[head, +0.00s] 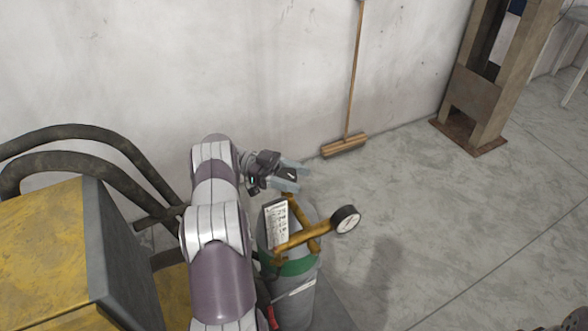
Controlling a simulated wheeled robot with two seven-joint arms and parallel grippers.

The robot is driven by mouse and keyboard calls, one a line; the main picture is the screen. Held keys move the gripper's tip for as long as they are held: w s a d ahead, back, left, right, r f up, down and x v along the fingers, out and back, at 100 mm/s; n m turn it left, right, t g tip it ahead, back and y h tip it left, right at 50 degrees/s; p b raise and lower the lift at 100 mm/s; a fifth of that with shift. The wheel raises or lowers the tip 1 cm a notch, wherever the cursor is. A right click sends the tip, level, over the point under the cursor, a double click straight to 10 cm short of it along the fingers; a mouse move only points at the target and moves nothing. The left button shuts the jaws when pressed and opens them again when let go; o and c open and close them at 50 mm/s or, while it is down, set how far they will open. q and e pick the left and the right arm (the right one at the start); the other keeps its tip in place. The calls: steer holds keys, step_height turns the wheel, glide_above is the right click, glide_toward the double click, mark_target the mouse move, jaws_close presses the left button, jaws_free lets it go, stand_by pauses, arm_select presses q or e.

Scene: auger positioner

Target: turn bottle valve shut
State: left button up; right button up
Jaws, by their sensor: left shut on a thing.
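A grey gas bottle (296,303) with a green band stands at the lower middle. Brass pipework (296,238) and a round dial gauge (347,219) sit at its top. My left gripper (293,178) is at the upper end of the brass valve fitting (291,204), its fingers pointing right. It is shut on the valve; the fingers largely hide the gripped part. A white label (277,224) with print hangs in front of the bottle's top. Only dark parts show at the bottom right corner, possibly my right gripper; its jaws cannot be made out.
A yellow and grey machine (50,245) with thick dark hoses (90,140) stands at the left. A broom (345,146) leans on the white wall behind. A rusty steel post (487,95) stands at the back right. The concrete floor right of the bottle is clear.

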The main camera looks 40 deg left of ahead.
arm_select(q)
steer(key=shift+w+a+r+m+g, duration=0.15)
steer(key=shift+r+m+g, duration=0.15)
steer(key=shift+r, duration=0.15)
steer(key=o, duration=1)
steer(key=shift+f, duration=0.1)
